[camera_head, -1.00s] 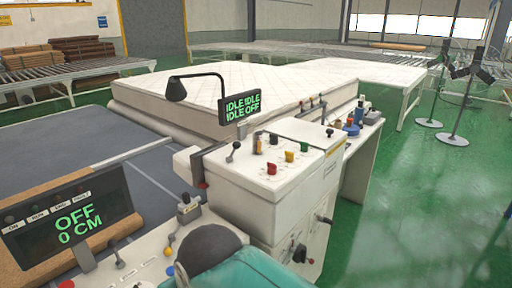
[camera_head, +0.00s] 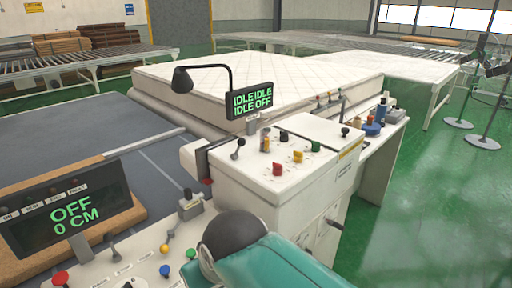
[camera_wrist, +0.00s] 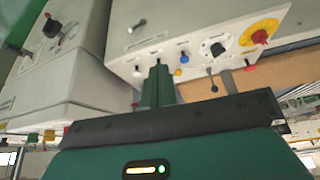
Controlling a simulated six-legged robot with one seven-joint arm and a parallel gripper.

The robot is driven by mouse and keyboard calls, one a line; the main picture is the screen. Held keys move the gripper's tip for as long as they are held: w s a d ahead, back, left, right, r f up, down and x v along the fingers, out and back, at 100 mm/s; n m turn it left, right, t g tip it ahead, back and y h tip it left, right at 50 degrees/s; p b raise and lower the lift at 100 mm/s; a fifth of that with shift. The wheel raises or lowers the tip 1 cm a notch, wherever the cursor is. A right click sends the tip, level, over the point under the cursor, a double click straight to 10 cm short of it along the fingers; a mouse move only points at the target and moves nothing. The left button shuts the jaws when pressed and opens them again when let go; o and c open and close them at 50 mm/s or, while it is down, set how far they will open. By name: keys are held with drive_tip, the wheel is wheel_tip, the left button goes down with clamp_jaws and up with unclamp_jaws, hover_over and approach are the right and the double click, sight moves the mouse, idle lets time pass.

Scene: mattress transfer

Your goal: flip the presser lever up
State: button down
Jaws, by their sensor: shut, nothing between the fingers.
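Several levers show, and I cannot tell for certain which is the presser lever. In the head view, a black-knobbed lever (camera_head: 238,149) stands at the left edge of the white machine, and a small dark-handled lever (camera_head: 187,195) stands on a grey block nearer me. In the wrist view, a small dark lever (camera_wrist: 212,82) sticks out from the control panel (camera_wrist: 160,48). My gripper (camera_wrist: 157,68) shows there as dark green fingers, shut and empty, in front of the panel; contact is unclear. In the head view, my teal arm is at the bottom and its fingertips are hidden.
The white machine (camera_head: 255,190) carries coloured knobs. A mattress (camera_head: 235,80) lies behind. Green floor (camera_head: 430,220) is free at right. A red-and-yellow knob (camera_wrist: 260,36) is on the panel.

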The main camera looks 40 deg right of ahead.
drive_tip(key=w+d+r+m+y, duration=0.4)
drive_tip(key=w+d+m, duration=0.5)
drive_tip(key=m, duration=0.7)
drive_tip(key=w+d+r+m+t, duration=0.1)
drive_tip(key=d+m+t, duration=0.1)
drive_tip(key=d+m, duration=0.3)
drive_tip(key=w+d+r+m+t, duration=0.1)
drive_tip(key=d+m+t, duration=0.2)
drive_tip(key=d, duration=0.7)
drive_tip(key=w+d+r+m+t, duration=0.1)
drive_tip(key=d+r+m+t, duration=0.1)
drive_tip(key=d+m, duration=0.6)
drive_tip(key=shift+w+t, duration=0.35)
drive_tip(key=shift+t, duration=0.25)
drive_tip(key=shift+f, duration=0.1)
